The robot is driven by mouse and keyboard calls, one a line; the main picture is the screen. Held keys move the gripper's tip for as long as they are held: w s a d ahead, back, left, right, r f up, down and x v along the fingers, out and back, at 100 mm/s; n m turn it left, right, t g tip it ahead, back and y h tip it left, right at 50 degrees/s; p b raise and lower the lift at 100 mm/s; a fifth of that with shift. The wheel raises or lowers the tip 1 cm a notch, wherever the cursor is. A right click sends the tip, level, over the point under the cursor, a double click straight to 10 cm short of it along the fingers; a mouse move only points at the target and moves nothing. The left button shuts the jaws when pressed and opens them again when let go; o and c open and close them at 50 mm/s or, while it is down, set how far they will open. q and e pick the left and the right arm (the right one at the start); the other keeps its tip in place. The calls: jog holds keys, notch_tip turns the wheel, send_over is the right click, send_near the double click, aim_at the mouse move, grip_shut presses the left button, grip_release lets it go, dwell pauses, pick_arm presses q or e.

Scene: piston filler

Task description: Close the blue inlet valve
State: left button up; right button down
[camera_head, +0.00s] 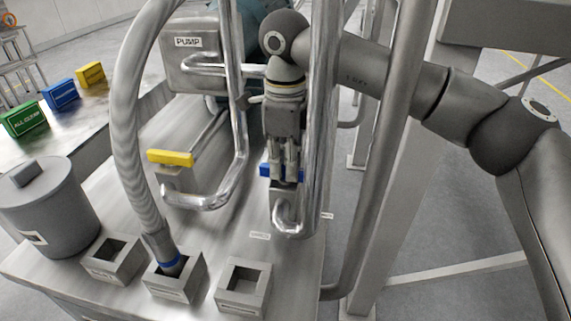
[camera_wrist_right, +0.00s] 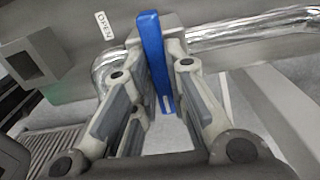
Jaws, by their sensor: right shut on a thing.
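The blue inlet valve handle (camera_head: 266,170) sits on a grey valve body with a bent metal pipe, right of the middle of the machine table. My right gripper (camera_head: 284,172) reaches down onto it from above and is shut on the handle. In the right wrist view the blue handle (camera_wrist_right: 153,55) is a long flat bar running between the two fingers (camera_wrist_right: 155,112), with its far end extending beyond them. A white "OPEN" label (camera_wrist_right: 104,25) is left of the handle there. The fingers hide part of the handle in the head view. My left gripper is not in view.
A yellow handle (camera_head: 170,158) is on another valve to the left. Upright metal pipes (camera_head: 318,110) stand close to my right gripper. A ribbed hose (camera_head: 125,130) ends in the middle one of three square sockets. A grey canister (camera_head: 48,215) stands at the left.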

jog(key=shift+r+n, duration=0.1)
jog(key=shift+n, duration=0.2)
jog(key=c, duration=1.4)
grip_release()
jog(key=shift+c, duration=0.2)
notch_tip(320, 180, up, 12)
